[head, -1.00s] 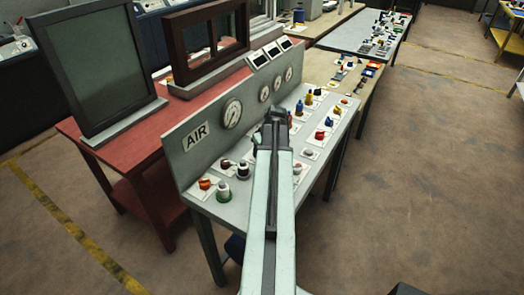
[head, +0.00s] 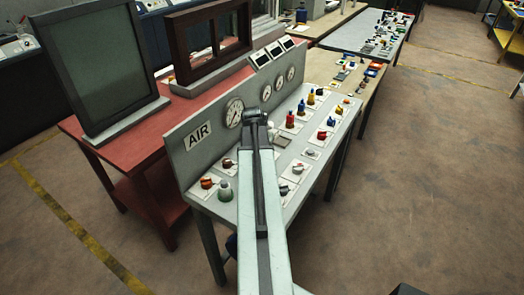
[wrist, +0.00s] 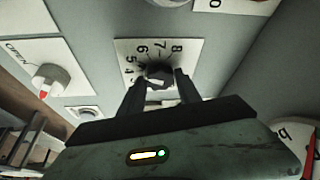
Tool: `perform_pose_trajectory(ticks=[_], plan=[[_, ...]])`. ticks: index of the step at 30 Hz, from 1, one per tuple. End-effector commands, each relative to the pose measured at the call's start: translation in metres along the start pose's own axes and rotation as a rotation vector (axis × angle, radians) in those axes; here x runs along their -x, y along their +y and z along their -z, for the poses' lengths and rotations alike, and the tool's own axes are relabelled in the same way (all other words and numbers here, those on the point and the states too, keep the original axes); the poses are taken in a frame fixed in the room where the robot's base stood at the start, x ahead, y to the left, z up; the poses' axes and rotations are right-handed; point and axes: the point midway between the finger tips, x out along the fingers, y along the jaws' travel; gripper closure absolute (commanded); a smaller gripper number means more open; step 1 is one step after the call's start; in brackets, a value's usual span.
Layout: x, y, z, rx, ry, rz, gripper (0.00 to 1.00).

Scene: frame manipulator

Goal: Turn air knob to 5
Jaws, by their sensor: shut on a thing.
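In the wrist view, a dark round knob (wrist: 158,70) sits on a white numbered plate (wrist: 190,50). The printed numbers 4 to 8 show around its upper side. The lower part of the dial is hidden by my gripper. My gripper (wrist: 160,84) has one finger on each side of the knob and is shut on it. I cannot tell clearly which number the knob points to. In the head view, my arm covers this knob and the gripper. The grey panel behind carries an AIR sign (head: 197,135) and a round gauge (head: 234,112).
A knob with a red mark beside an OPEN label (wrist: 48,80) is at the left in the wrist view. Several coloured knobs stand on the grey console (head: 200,192). A red table (head: 112,155) is behind it.

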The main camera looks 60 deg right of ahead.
Motion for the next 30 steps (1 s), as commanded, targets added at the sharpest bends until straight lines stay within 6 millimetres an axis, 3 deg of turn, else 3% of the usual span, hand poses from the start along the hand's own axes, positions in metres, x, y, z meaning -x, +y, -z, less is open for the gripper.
perform_pose_trajectory(ticks=[10,24,25,27,30], plan=[[-0.0002,-0.0010,0.0000,-0.101,-0.001,-0.043,1.00],[-0.0002,-0.0009,-0.0006,-0.114,-0.002,-0.048,1.00],[-0.0002,-0.0009,-0.0006,-0.114,-0.002,-0.048,0.57],[-0.0002,-0.0009,-0.0006,-0.114,-0.002,-0.048,0.38],[-0.0002,-0.0010,-0.0005,-0.114,-0.002,-0.048,0.38]])
